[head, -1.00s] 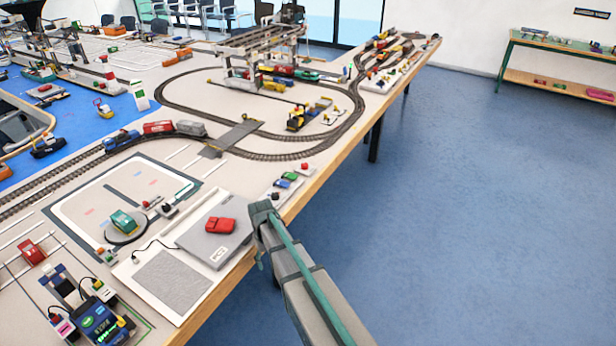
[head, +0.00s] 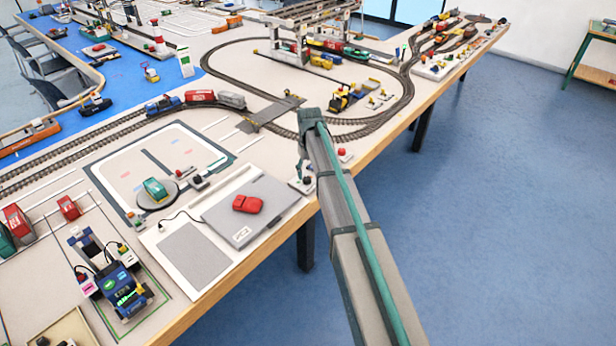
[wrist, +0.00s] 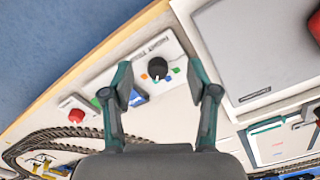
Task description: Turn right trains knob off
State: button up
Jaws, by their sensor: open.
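In the wrist view a round black knob (wrist: 158,67) sits on a white panel (wrist: 150,50) with small coloured marks around it. My gripper (wrist: 158,84) is open, with one finger on each side of the knob in this view and clear space between. I cannot tell its height above the knob. A blue piece (wrist: 138,99) is partly hidden behind the left finger. In the head view my gripper (head: 302,158) hangs over the table's near edge, and my arm hides much of the panel (head: 300,186).
A red button (wrist: 76,115) is left of the knob in the wrist view; it also shows in the head view (head: 343,153). Train track (head: 385,122) loops behind. The floor beyond the edge is clear.

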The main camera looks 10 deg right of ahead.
aim_at(307, 178)
jog(key=w+r, duration=0.4)
notch_tip(307, 178, down, 10)
jog(key=p, duration=0.3)
jog(key=shift+w+f, duration=0.15)
jog(key=shift+f, duration=0.1)
grip_shut()
